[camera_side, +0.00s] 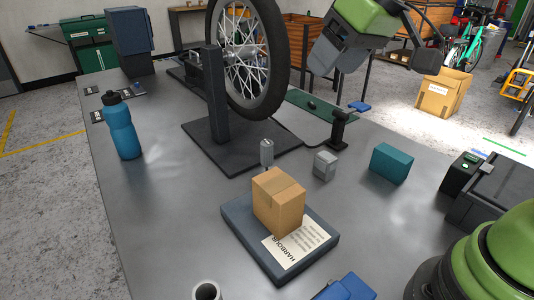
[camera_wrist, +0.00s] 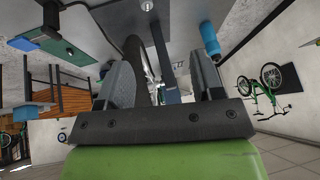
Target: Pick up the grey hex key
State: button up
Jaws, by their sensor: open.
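I cannot make out a clear hex key shape. A small upright grey piece (camera_side: 266,153) stands on the metal table behind the cardboard box, and a small grey block (camera_side: 325,164) sits to its right. I cannot tell whether either is the grey hex key. My gripper (camera_side: 324,58) is high above the back of the table, right of the bicycle wheel, well apart from both. In the wrist view my gripper (camera_wrist: 161,80) has its two fingers spread, with nothing held between them.
A cardboard box (camera_side: 278,202) stands on a dark blue-grey pad (camera_side: 241,225) with a printed label. A bicycle wheel (camera_side: 247,55) stands in a dark stand (camera_side: 216,135). A blue bottle (camera_side: 122,127) is at left, a teal box (camera_side: 391,163) at right.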

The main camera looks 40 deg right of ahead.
aim_at(268, 142)
jog(key=w+f+n, duration=0.1)
jog(key=w+f, duration=0.3)
jog(key=f, duration=0.2)
jog(key=w+f+n+g, duration=0.1)
jog(key=w+f+n, duration=0.1)
jog(key=w+f, duration=0.3)
jog(key=w+f+n, duration=0.1)
jog(key=w+f, duration=0.4)
jog(key=f, duration=0.3)
jog(key=shift+w+a+f+g, duration=0.2)
jog(key=shift+w+f+g, duration=0.05)
jog(key=shift+g, duration=0.05)
jog(key=x, duration=0.5)
jog(key=shift+d+f, duration=0.1)
jog(key=shift+f, duration=0.25)
jog(key=c, duration=1)
